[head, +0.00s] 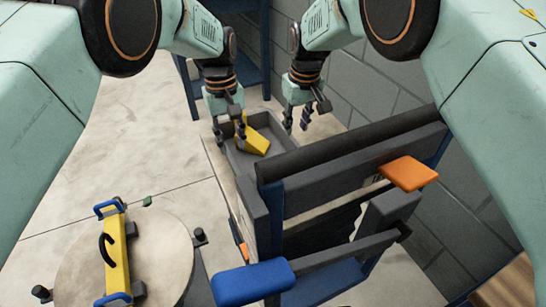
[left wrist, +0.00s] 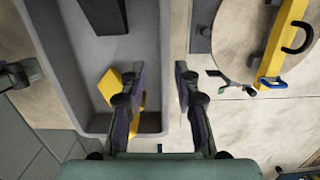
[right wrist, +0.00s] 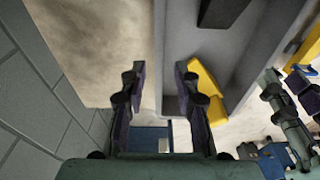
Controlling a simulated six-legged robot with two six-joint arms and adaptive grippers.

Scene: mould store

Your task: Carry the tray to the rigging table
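The grey tray (head: 243,162) lies on a pale surface beyond the dark frame. A yellow piece (head: 256,142) is in it, and the wrist views also show a dark block (left wrist: 106,14). My left gripper (head: 229,131) is open at one side of the tray; in the left wrist view its fingers (left wrist: 158,88) stand on either side of a tray wall (left wrist: 166,50). My right gripper (head: 297,118) is open at the opposite side; in the right wrist view its fingers (right wrist: 160,85) stand either side of the other wall. I cannot tell which table is the rigging table.
A dark frame with an orange pad (head: 409,173) and a blue pad (head: 252,281) stands close in front. At left, a round top (head: 160,255) bears a yellow bar (head: 116,250) with blue ends. A blue stand (head: 190,90) and a block wall (head: 375,90) are behind. Open floor lies left.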

